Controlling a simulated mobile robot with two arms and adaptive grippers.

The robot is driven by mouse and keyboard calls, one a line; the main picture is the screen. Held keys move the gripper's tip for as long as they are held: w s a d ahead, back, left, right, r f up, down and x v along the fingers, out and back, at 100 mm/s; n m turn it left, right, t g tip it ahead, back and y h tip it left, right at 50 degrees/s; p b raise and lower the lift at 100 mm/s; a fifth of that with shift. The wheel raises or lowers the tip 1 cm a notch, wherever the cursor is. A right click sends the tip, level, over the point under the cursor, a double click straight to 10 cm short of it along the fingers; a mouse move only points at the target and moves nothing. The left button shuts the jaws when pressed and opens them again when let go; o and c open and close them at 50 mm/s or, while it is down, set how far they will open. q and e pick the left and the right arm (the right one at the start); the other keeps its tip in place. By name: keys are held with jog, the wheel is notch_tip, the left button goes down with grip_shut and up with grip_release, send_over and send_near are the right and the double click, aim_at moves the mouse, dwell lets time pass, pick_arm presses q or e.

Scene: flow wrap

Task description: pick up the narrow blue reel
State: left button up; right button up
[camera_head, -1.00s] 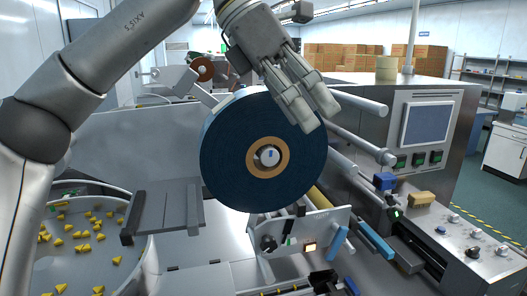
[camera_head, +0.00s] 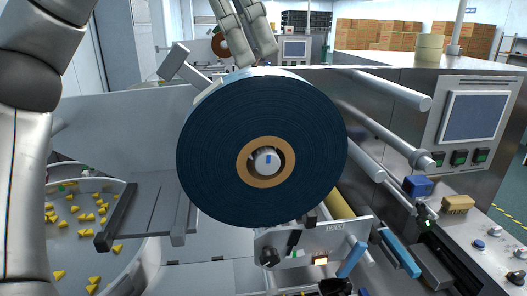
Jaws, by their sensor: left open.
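The dark blue reel (camera_head: 215,150) is upright on a spindle, its flat face toward me. It has a tan core (camera_head: 247,170) around a pale spindle end (camera_head: 266,160). My left gripper (camera_head: 254,58) is at the top of the picture, just above the reel's upper rim in the view, fingers pointing down and apart. It is open and empty. Its depth relative to the reel is hard to judge, and its upper part is cut off by the picture edge. My right gripper is not in view.
Metal rollers (camera_head: 385,90) stick out right of the reel. A control cabinet with a screen (camera_head: 474,117) stands at the right. A grey plate (camera_head: 150,215) and a bowl of yellow pieces (camera_head: 75,225) are at the left. A printer-like unit (camera_head: 325,238) sits below the reel.

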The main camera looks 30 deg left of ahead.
aim_at(260, 71)
pick_arm(q)
jog(key=shift+d+f, duration=0.25)
jog(key=shift+f, duration=0.65)
jog(key=shift+w+d+f, duration=0.1)
jog(key=shift+w+f, duration=0.3)
jog(key=shift+w+d+f, duration=0.1)
jog(key=shift+w+f, duration=0.45)
jog(key=shift+w, duration=0.2)
jog(key=shift+s+d+f, duration=0.1)
jog(key=shift+s+f, duration=0.05)
jog(key=shift+f, duration=0.05)
jog(key=shift+s+d+f, duration=0.1)
jog(key=shift+s+f, duration=0.05)
jog(key=shift+f, duration=0.2)
jog(key=x, duration=0.2)
jog(key=shift+w+f, duration=0.2)
jog(key=shift+f, duration=0.15)
jog(key=shift+w+d+f, duration=0.15)
jog(key=shift+f, duration=0.1)
jog(key=shift+c, duration=0.6)
jog(key=shift+f, duration=0.1)
jog(key=c, duration=1.2)
jog(key=shift+c, duration=0.4)
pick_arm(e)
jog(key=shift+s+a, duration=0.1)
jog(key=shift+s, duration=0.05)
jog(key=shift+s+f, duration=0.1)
